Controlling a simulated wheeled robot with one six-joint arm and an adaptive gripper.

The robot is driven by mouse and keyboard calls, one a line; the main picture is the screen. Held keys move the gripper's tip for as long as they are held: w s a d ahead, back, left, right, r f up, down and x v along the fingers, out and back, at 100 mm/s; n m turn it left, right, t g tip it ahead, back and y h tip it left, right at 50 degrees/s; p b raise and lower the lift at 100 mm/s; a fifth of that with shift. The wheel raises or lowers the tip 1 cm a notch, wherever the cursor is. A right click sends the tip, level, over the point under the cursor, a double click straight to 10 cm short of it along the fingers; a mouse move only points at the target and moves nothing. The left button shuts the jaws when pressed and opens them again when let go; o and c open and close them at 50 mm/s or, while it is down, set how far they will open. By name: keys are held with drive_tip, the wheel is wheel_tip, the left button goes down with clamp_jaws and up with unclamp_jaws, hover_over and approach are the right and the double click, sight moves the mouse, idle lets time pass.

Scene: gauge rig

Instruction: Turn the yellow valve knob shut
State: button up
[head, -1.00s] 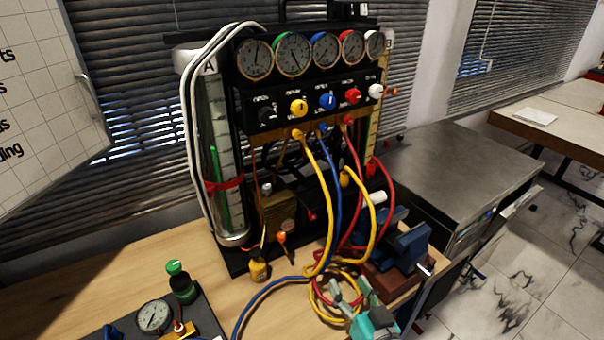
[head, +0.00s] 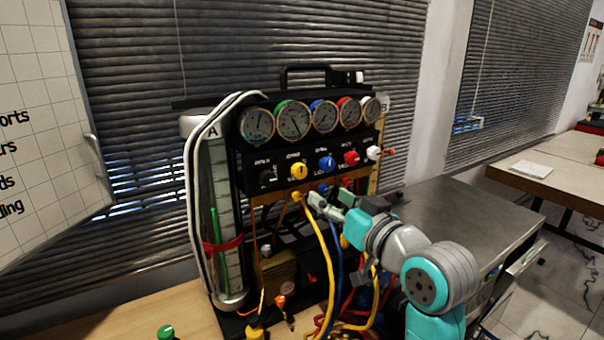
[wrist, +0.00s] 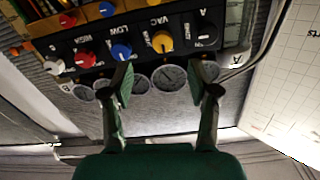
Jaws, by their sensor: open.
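The yellow valve knob (head: 299,171) is on the black front panel of the gauge rig, between a black knob (head: 267,177) and a blue knob (head: 327,164). The yellow knob also shows in the wrist view (wrist: 162,42), near a "VAC" label. My gripper (head: 323,203) is open and empty, below and right of the yellow knob in the head view. In the wrist view my gripper (wrist: 163,82) has its two fingers spread on either side of the yellow knob's line, with their tips apart from it. The knob is not between the fingertips.
A red knob (head: 351,158) and a white knob (head: 374,152) continue the row. Several round gauges (head: 294,121) sit above it. Yellow (head: 320,235) and blue hoses (head: 338,265) hang below the panel, close to my gripper. A metal cabinet (head: 450,215) stands at the right.

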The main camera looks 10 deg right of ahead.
sight(301, 173)
drive_tip(key=x, duration=0.7)
drive_tip(key=r+x, duration=0.1)
drive_tip(key=x, duration=0.3)
drive_tip(key=shift+s, duration=0.1)
clamp_jaws()
